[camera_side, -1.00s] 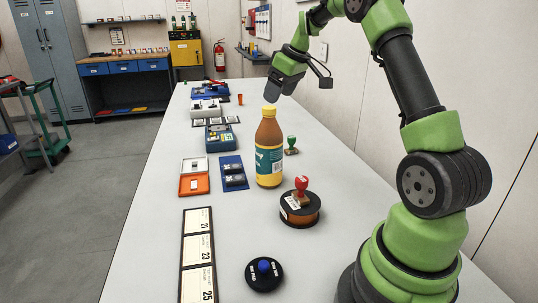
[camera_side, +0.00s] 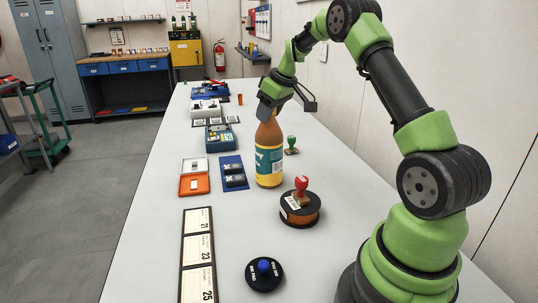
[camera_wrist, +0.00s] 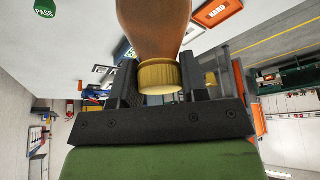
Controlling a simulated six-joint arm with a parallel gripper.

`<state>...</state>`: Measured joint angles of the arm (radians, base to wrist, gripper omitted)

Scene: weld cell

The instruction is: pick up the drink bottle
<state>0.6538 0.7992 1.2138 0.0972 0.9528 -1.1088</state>
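The drink bottle (camera_side: 269,160) stands upright on the table, with an amber top, a teal and yellow label and a yellow cap. In the side view my gripper (camera_side: 268,115) is over the bottle's top and hides the cap. In the wrist view the yellow cap (camera_wrist: 160,77) and amber neck (camera_wrist: 154,28) lie between the two dark fingers of my gripper (camera_wrist: 160,88). The fingers look open, one on each side of the cap. I cannot tell whether either finger touches it.
A red-handled stamp on a round orange-and-black holder (camera_side: 300,210) stands in front of the bottle. A green stamp (camera_side: 291,146) is behind it to the right. A blue tray (camera_side: 232,173) lies to the left, beside an orange box (camera_side: 193,185). A blue-knobbed black disc (camera_side: 264,274) is nearer.

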